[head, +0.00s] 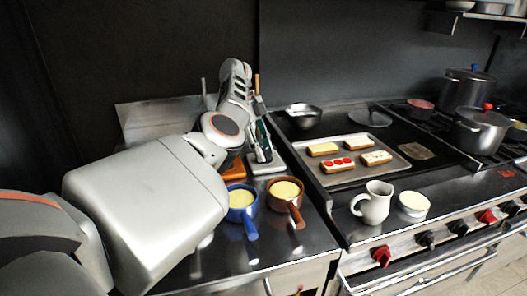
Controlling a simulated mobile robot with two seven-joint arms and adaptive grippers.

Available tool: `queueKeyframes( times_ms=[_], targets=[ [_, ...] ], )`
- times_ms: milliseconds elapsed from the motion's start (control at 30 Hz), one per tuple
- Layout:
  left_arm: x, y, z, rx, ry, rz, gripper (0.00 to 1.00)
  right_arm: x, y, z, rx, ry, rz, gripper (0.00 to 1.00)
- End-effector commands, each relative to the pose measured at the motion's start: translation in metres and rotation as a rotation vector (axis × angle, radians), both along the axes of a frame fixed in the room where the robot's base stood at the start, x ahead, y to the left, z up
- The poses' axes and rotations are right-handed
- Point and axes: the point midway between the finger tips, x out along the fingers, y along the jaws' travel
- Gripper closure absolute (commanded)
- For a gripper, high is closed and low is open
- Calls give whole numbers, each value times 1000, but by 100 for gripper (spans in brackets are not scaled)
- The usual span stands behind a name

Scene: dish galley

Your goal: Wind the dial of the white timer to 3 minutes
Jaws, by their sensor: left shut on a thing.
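My left arm reaches in from the left, and my left gripper (262,150) points down at the back of the left counter. Its fingertips are at a small pale block (272,167), which looks like the white timer. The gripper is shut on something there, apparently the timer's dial. The fingers hide the dial and any marks, so I cannot read its setting. My right gripper is not in view.
A brown block (235,170) sits just left of the timer. A blue pan (234,214) and a brown pan (289,207) stand in front. To the right are a tray (335,178) with topped slices, a white jug (373,206) and a steel pot (480,131).

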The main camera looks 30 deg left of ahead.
Motion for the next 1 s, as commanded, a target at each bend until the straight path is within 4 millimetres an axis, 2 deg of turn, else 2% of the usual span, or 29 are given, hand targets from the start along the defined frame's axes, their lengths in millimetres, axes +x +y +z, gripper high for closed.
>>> queueKeyframes(
  times_ms=[300,900,933,967,1000],
  targets=[
    [0,0,-5,1,6,-118,90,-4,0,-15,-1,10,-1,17],
    [0,-1,-4,2,8,-146,90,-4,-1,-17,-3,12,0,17],
    [0,-1,-4,1,8,-146,61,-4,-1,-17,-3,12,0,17],
    [0,-1,-4,1,7,-146,53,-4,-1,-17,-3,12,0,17],
    [0,-1,-4,1,7,-146,51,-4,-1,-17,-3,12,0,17]
  ],
)
